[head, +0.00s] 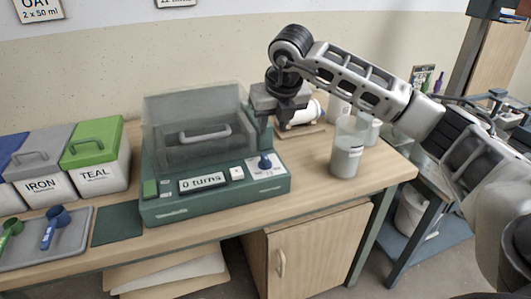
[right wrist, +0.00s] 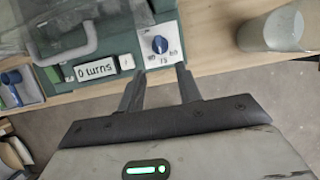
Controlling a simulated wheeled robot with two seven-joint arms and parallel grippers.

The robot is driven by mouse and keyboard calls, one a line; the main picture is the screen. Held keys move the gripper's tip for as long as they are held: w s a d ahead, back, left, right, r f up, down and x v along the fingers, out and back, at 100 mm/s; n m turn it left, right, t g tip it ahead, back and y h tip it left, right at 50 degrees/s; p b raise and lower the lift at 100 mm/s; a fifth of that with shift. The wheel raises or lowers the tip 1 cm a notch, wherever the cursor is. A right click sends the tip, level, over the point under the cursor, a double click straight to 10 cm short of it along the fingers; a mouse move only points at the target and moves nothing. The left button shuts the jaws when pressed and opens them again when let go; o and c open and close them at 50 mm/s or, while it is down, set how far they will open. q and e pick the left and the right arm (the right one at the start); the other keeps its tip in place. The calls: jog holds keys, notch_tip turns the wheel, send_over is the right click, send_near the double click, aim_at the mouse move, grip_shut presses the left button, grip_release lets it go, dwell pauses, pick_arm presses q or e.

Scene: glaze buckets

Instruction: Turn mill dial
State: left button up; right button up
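The mill (head: 215,205) is a green machine on the table with a clear lidded cover (head: 195,125) and a handle on it. Its display reads "0 turns". The blue dial (head: 265,162) is at the right of its front panel; in the right wrist view the dial (right wrist: 160,45) sits on a white plate with marks around it. My right gripper (head: 268,122) hangs above the dial in the head view. In the right wrist view its two fingers (right wrist: 160,78) are apart and empty, with the dial just beyond the tips. My left gripper is not in view.
Bins labelled IRON (head: 42,170) and TEAL (head: 97,160) stand at the left. A tray (head: 75,245) with green and blue scoops lies in front of them. A clear beaker (head: 347,155) of grey liquid stands right of the mill. A white jar lies behind.

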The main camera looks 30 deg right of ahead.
aim_at(265, 156)
jog(key=p+x, duration=0.1)
jog(key=x, duration=1.1)
jog(key=shift+w+a+f, duration=0.1)
jog(key=shift+f, duration=0.2)
grip_shut()
